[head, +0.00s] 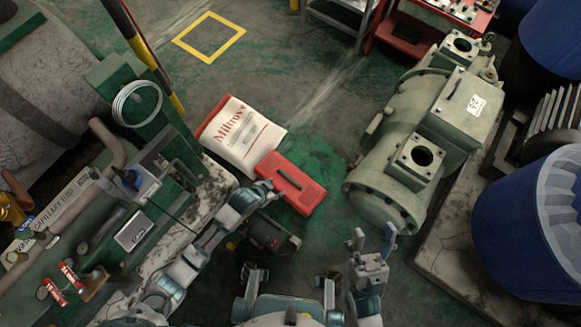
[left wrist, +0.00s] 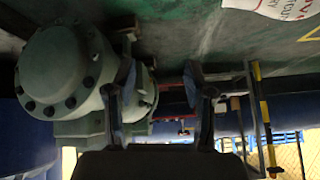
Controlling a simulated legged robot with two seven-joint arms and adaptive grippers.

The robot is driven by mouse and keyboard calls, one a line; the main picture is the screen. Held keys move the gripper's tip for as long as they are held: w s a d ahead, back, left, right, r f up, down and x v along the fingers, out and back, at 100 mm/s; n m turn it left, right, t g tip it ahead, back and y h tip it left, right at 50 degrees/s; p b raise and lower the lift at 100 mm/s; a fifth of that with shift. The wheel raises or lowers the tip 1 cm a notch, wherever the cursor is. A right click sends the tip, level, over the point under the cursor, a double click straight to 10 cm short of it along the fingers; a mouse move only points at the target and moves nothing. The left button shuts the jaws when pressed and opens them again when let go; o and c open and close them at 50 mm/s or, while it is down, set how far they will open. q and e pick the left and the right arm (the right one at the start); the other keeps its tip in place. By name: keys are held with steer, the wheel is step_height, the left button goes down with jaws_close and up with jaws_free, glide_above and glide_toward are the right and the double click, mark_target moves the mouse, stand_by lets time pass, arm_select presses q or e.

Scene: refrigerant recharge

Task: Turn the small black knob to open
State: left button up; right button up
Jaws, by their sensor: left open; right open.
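I cannot pick out the small black knob for certain in either view. The green machine (head: 105,235) on the left carries pipes, a grey box (head: 133,230), red-and-white items (head: 70,272) and a dark blue fitting (head: 128,180). My left gripper (head: 270,188) is at the end of the arm reaching up beside the red case. In the left wrist view its two fingers (left wrist: 165,95) stand apart with nothing between them. My right gripper (head: 374,240) is open and empty, with its fingers pointing up, below the large green compressor (head: 400,185).
A dark device (head: 270,236) sits below my left gripper. The compressor also shows in the left wrist view (left wrist: 65,65). Blue barrels (head: 525,230) stand at right.

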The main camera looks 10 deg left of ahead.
arm_select(q)
steer(key=w+d+r+t+h+b, duration=0.2)
steer(key=w+d+r+t, duration=0.2)
steer(key=r, duration=0.4)
steer(key=shift+d+r+t+h, duration=0.2)
steer(key=shift+d+t+h, duration=0.15)
steer(key=shift+d, duration=0.3)
arm_select(e)
steer(key=shift+w+f+g, duration=0.2)
steer(key=shift+f+g, duration=0.1)
steer(key=shift+f, duration=1.65)
arm_select(q)
steer(key=shift+s, duration=0.1)
